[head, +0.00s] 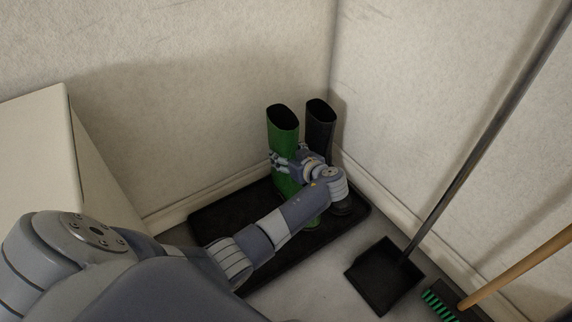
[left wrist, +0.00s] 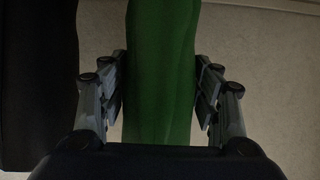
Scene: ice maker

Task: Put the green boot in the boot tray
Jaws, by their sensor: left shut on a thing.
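The green boot (head: 283,137) stands upright at the black boot tray (head: 214,217) in the corner. Its sole is partly hidden behind my left arm, so I cannot tell whether it touches the tray. My left gripper (head: 284,163) is shut on the boot's shaft from the near side. In the left wrist view the green shaft (left wrist: 161,70) runs between the two fingers of the gripper (left wrist: 162,85). A black boot (head: 320,125) stands upright on the tray, just right of the green one. My right gripper is not in view.
A black dustpan (head: 384,277) with a long handle and a green-bristled broom (head: 440,304) are on the floor at the right. A pale cabinet (head: 38,150) is at the left. Walls close in behind and to the right of the tray. The tray's left part is bare.

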